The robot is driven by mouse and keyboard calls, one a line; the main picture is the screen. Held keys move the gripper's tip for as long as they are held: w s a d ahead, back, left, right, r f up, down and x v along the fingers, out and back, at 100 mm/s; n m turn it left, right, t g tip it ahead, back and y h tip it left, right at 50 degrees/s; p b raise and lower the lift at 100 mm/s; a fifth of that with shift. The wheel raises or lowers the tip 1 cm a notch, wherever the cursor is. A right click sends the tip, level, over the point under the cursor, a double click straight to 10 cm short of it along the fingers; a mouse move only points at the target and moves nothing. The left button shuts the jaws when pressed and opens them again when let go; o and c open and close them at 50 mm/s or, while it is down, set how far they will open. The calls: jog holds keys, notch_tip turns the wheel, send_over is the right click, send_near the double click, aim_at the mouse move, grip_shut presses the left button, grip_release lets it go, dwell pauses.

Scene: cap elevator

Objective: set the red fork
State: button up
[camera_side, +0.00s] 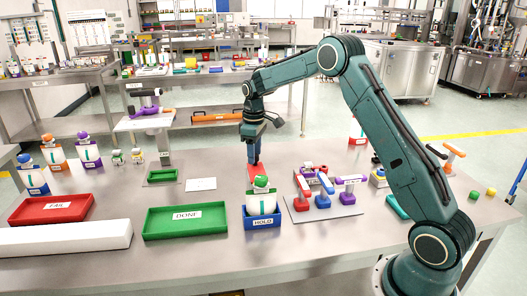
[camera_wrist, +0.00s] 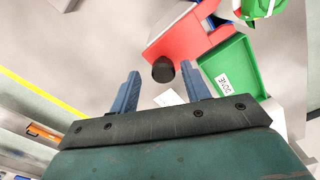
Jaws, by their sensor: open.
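A flat red piece, seemingly the red fork (camera_wrist: 172,38), lies ahead of my gripper in the wrist view. It has a round black knob, and its far end looks notched near the green-capped vial (camera_wrist: 262,8). My gripper (camera_wrist: 160,72) is open, with its fingers pointing toward the knob and gaps on both sides; I cannot tell whether they reach it. In the side view my gripper (camera_side: 255,161) points down just above the red piece (camera_side: 255,168), behind the vial in the blue HOLD block (camera_side: 262,221).
Right of the HOLD block, a grey plate (camera_side: 327,212) carries red, blue and purple tools. The green DONE tray (camera_side: 186,221) and red FAIL tray (camera_side: 50,208) are to the left. A stand with a purple part (camera_side: 155,110) is behind. A small white card (camera_side: 201,184) lies flat.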

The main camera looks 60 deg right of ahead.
jog(key=shift+r, duration=0.15)
notch_tip(320, 180, up, 14)
jog(key=shift+f, duration=0.2)
dwell(0.5)
jog(key=s+a+r+m+t, duration=0.1)
jog(key=s+a+r+t, duration=0.1)
jog(key=s+a+r, duration=0.5)
jog(key=s+a+r+m+t, duration=0.15)
jog(key=s+a, duration=0.35)
jog(key=s, duration=0.5)
jog(key=s+a+f+t, duration=0.1)
jog(key=s+a+f, duration=0.1)
jog(key=s, duration=0.7)
jog(key=s+a+f+m+t, duration=0.1)
jog(key=s+a+f, duration=0.2)
jog(key=s, duration=0.5)
jog(key=shift+s+f, duration=0.4)
jog(key=shift+f, duration=0.35)
